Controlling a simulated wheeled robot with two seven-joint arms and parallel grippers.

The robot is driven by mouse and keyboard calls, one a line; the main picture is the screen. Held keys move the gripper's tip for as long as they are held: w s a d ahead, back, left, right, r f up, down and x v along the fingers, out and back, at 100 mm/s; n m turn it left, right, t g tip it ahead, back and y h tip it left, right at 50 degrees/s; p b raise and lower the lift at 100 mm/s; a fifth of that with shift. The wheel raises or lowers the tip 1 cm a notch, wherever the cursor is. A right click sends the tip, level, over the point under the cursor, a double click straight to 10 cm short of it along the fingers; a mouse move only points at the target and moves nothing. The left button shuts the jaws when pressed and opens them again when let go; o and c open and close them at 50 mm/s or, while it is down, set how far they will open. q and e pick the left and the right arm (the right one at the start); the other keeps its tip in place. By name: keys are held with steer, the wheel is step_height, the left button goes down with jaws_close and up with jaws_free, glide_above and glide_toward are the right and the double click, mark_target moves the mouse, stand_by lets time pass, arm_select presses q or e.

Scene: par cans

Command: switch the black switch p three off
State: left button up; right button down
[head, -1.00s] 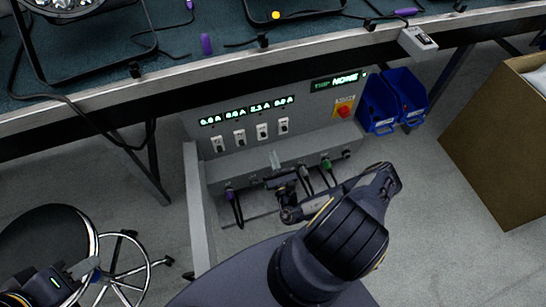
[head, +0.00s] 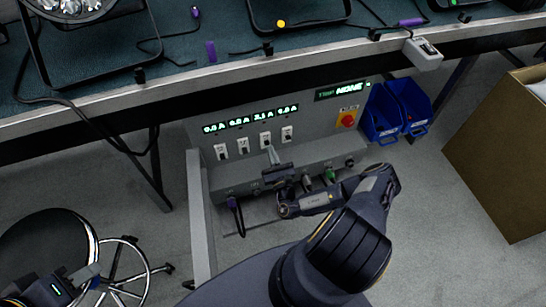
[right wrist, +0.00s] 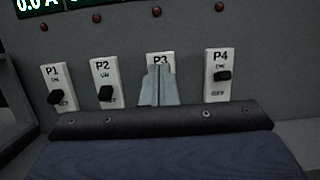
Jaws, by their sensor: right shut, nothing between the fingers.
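The P3 switch (right wrist: 160,57) is a white plate, third in a row of four on the grey power box. My right gripper (right wrist: 157,70) is shut and empty, its fingertips in front of the lower part of that plate. They hide the black P3 lever in the right wrist view, and I cannot tell whether they touch it. In the head view the right gripper (head: 270,150) is just below the P3 plate (head: 266,139). The readout above P3 (head: 263,114) shows a nonzero current. My left gripper (head: 92,272) is at the lower left, its jaws unclear.
Neighbouring switches P2 (right wrist: 106,93) and P4 (right wrist: 222,75) stand close on either side; P1 (right wrist: 55,97) is further left. P4's lever is up, P1's and P2's are down. A red knob (head: 348,120) and blue bins (head: 381,112) are to the right. The workbench edge (head: 200,75) overhangs above.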

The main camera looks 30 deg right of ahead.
mark_target(267, 143)
steer(key=shift+b+x, duration=0.5)
steer(key=shift+x, duration=1.4)
steer(key=shift+w, duration=0.15)
steer(key=shift+f+b, duration=0.75)
steer(key=shift+f, duration=0.35)
steer(key=shift+r, duration=0.1)
steer(key=shift+s+a+p, duration=0.2)
steer(key=shift+s+p, duration=0.35)
steer(key=shift+s, duration=0.35)
steer(key=s, duration=0.1)
steer(key=s+p, duration=0.1)
steer(key=s, duration=0.1)
steer(key=shift+a, duration=0.35)
